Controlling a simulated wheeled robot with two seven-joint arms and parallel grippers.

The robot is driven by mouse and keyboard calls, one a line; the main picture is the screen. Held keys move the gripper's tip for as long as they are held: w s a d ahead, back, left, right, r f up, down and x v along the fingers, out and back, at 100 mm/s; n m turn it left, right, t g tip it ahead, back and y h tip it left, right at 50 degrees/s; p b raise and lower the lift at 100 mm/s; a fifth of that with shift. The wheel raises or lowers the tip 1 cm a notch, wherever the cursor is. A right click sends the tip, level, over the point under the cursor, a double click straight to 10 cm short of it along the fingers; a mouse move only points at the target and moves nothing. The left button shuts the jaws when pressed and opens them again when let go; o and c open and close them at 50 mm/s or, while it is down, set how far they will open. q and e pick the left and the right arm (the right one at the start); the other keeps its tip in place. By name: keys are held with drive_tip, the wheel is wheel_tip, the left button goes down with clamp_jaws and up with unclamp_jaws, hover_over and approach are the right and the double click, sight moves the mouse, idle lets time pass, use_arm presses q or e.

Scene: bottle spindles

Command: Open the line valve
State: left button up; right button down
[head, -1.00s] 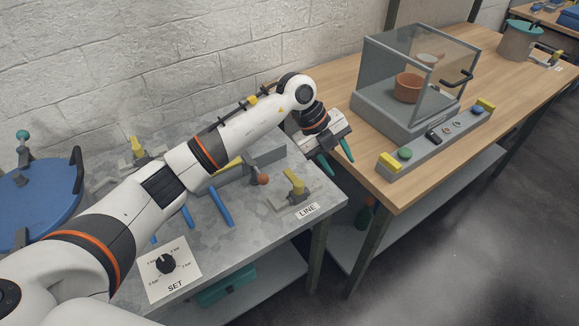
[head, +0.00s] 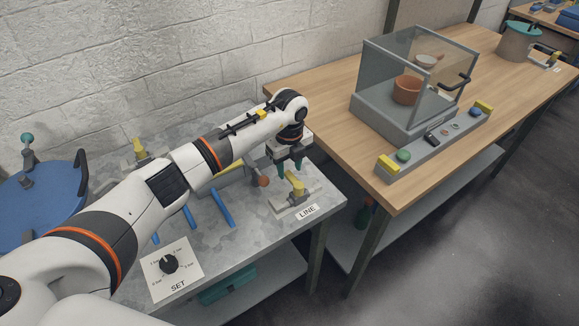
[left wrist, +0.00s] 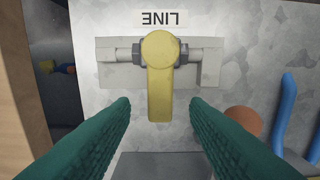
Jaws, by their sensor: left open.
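The line valve has a yellow lever handle (head: 297,183) on a grey body (head: 292,203), beside the LINE label (head: 307,212) near the right end of the grey bench. In the left wrist view, the yellow handle (left wrist: 160,80) lies across the valve's pipe (left wrist: 112,54), pointing toward my fingers. My left gripper (head: 290,168) is open, pointing down just behind the valve. Its green fingers (left wrist: 160,108) show on either side of the handle's free end, apart from it. My right gripper is not in view.
A brown ball-shaped knob (head: 262,181) stands close to the left of my gripper. Blue rods (head: 221,207) and the SET dial (head: 170,264) are further left. The wooden table (head: 330,115) with a glass-walled case (head: 405,85) adjoins on the right.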

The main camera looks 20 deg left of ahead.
use_arm(q)
drive_tip(key=shift+f, duration=0.75)
